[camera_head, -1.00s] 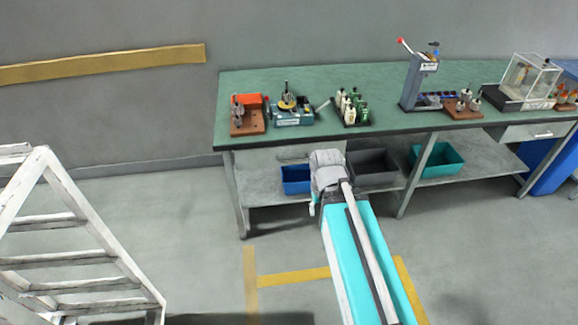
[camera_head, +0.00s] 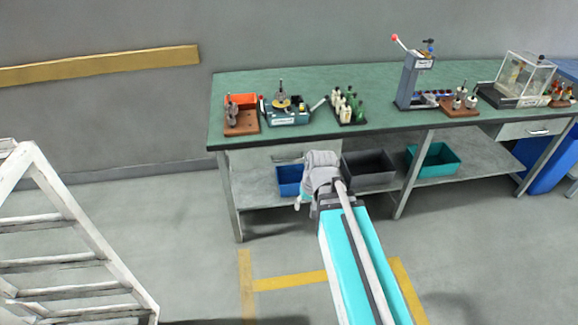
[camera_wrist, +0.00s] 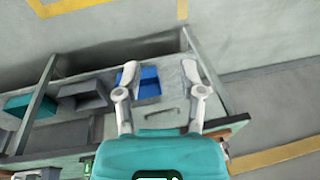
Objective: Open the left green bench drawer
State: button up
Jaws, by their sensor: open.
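The left bench drawer (camera_head: 250,158) is a pale grey front under the left part of the green bench top (camera_head: 375,83). It looks shut, flush under the top. Its bar handle (camera_head: 287,158) is partly covered by my wrist in the head view. In the wrist view the handle (camera_wrist: 162,113) shows whole, between and below the fingertips in the picture. My gripper (camera_wrist: 160,72) is open and empty, with its two fingers spread apart. It does not touch the handle, as far as I can see. In the head view my arm mostly hides the fingers.
A lower shelf holds a blue bin (camera_head: 289,181), a dark grey bin (camera_head: 369,168) and a teal bin (camera_head: 433,158). Tools and bottles stand on the bench top. A white ladder (camera_head: 75,230) stands at left. The floor between ladder and bench is clear.

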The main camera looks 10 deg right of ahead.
jog(key=w+a+f+m+t+y+b, duration=0.2)
jog(key=w+f+t+y+b, duration=0.1)
jog(key=w+f+b, duration=0.5)
jog(key=m+t+y+b, duration=0.1)
jog(key=m+t+b, duration=1)
jog(key=b, duration=0.9)
send_near(290, 160)
jog(key=v, duration=0.3)
jog(key=shift+w+d+r+m+g, duration=0.1)
jog(key=shift+d+r+m+g, duration=0.05)
jog(key=shift+r+m+g, duration=0.2)
jog(key=shift+w+f, duration=0.1)
jog(key=shift+w, duration=0.05)
jog(key=b+x, duration=0.1)
jog(key=x, duration=0.5)
jog(key=b+x, duration=0.2)
jog(key=x, duration=0.5)
jog(key=shift+w+a+f, duration=0.1)
jog(key=shift+w+a, duration=0.05)
jog(key=shift+a, duration=0.2)
jog(key=shift+c, duration=0.3)
grip_shut()
